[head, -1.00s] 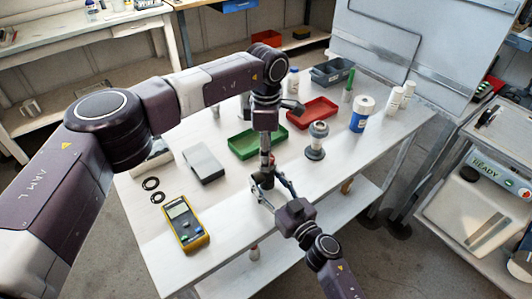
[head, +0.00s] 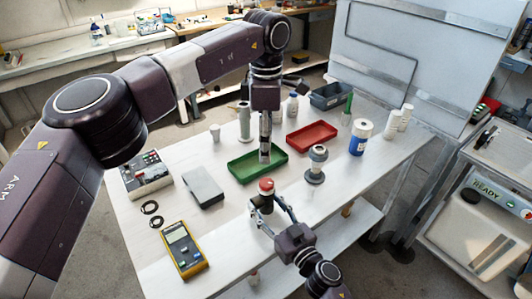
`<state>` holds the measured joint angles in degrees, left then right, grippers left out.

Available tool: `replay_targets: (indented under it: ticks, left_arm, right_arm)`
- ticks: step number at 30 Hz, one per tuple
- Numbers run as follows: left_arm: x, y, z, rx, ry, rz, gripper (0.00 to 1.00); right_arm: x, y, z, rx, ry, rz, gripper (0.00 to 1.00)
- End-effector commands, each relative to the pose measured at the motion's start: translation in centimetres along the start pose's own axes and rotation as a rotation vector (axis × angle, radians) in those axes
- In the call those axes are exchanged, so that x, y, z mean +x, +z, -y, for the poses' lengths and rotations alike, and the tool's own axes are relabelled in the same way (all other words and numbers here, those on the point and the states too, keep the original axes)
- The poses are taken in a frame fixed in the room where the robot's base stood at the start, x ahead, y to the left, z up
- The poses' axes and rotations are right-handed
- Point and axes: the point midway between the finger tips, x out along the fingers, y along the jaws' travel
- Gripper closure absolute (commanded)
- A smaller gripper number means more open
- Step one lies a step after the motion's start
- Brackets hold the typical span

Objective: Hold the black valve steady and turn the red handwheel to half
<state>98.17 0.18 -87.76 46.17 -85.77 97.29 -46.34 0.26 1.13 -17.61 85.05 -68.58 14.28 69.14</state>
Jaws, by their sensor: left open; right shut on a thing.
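The red handwheel (head: 266,185) sits on top of the black valve (head: 263,201) near the front edge of the table. My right gripper (head: 262,209) is shut on the valve body below the handwheel, and its fingers hide much of the valve. My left gripper (head: 265,157) points down above and behind the handwheel, clear of it. It is open and empty, and in the picture it lies in front of the green tray. The handwheel's exact angle is too small to read.
On the table (head: 225,233) stand a green tray (head: 240,178), a red tray (head: 311,134), a grey fitting (head: 317,160), a blue-labelled jar (head: 360,138), a grey box (head: 203,187) and a yellow meter (head: 184,249).

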Motion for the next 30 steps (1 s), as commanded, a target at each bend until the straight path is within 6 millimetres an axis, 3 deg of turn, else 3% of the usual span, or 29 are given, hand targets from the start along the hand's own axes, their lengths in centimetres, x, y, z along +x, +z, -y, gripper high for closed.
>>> replay_targets:
  ticks: [10, 11, 16, 25, 30]
  left_arm:
    - [-0.1, 0.0, 0.0, 0.001, -0.001, 0.000, 0.53]
    - [-0.1, 0.0, 0.0, 0.000, -0.001, 0.000, 0.53]
    - [-0.1, 0.0, 0.0, 0.001, 0.000, 0.000, 0.53]
    - [-0.1, 0.0, 0.0, 0.001, -0.001, 0.000, 0.53]
    - [-0.1, 0.0, 0.0, 0.000, -0.001, 0.000, 0.53]
  right_arm:
    - [0.0, 0.0, 0.1, 0.001, -0.001, 0.000, 0.84]
    - [0.0, 0.0, 0.1, 0.001, -0.001, 0.000, 0.51]
    - [0.0, 0.0, 0.0, 0.001, 0.000, 0.000, 0.32]
    - [-0.1, 0.0, 0.0, 0.000, 0.000, 0.000, 0.31]
    - [-1.7, 0.1, -0.1, 0.000, 0.001, 0.002, 0.31]
